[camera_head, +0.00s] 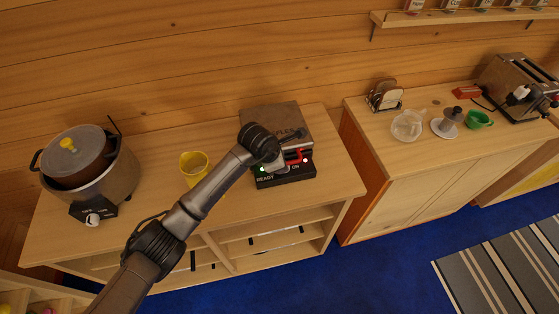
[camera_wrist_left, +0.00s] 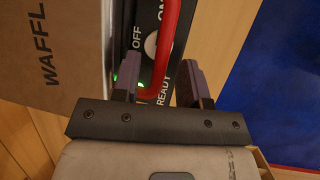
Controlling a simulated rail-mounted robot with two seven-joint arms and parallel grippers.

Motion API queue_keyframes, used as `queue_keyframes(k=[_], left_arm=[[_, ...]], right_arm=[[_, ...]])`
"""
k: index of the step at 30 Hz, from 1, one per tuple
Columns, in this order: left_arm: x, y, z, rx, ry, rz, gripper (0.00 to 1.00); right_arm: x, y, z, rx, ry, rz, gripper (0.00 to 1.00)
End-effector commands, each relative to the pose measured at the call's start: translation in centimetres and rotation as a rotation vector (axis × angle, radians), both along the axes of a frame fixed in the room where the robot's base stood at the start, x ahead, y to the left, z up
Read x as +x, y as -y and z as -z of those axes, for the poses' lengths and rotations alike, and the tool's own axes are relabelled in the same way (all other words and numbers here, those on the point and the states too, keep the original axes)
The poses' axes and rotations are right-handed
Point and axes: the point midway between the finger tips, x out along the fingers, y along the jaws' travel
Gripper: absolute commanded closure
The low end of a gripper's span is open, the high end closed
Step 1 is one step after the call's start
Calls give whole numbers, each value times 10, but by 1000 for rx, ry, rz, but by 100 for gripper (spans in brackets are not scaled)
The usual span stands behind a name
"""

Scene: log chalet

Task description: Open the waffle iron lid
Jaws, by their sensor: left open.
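The waffle iron (camera_head: 275,116) stands on the wooden counter, with a flat grey lid that looks shut over a dark base. Its front panel carries READY and ON labels, a green light and a red light. A red handle (camera_head: 301,157) sits at the lid's front; it also shows as a red bar in the left wrist view (camera_wrist_left: 167,45). My left gripper (camera_wrist_left: 158,88) is open, with a finger on each side of the red bar's line. I cannot tell whether they touch it. In the head view my wrist hides part of the lid and panel.
A yellow cup (camera_head: 195,168) and a large lidded pot (camera_head: 85,165) stand to the left on the same counter (camera_head: 150,220). A second cabinet (camera_head: 420,165) on the right holds a glass bowl, a green cup and a toaster (camera_head: 518,88). A log wall is behind.

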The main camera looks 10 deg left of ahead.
Motion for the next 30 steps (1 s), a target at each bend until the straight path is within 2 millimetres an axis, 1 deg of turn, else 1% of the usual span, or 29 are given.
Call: queue_keyframes(k=[4, 15, 17, 27, 30], left_arm=[[0, 0, 0, 0, 0, 0, 60], [0, 0, 0, 0, 0, 0, 95], [0, 0, 0, 0, 0, 0, 100], [0, 0, -1, 0, -1, 0, 100], [1, 0, -4, -4, -9, 0, 100]], right_arm=[[0, -1, 0, 4, 0, 2, 57], [0, -1, 0, 4, 0, 3, 57], [0, -1, 0, 4, 0, 3, 57], [0, 1, 0, -5, 1, -4, 57], [0, 2, 0, -7, 1, -4, 57]])
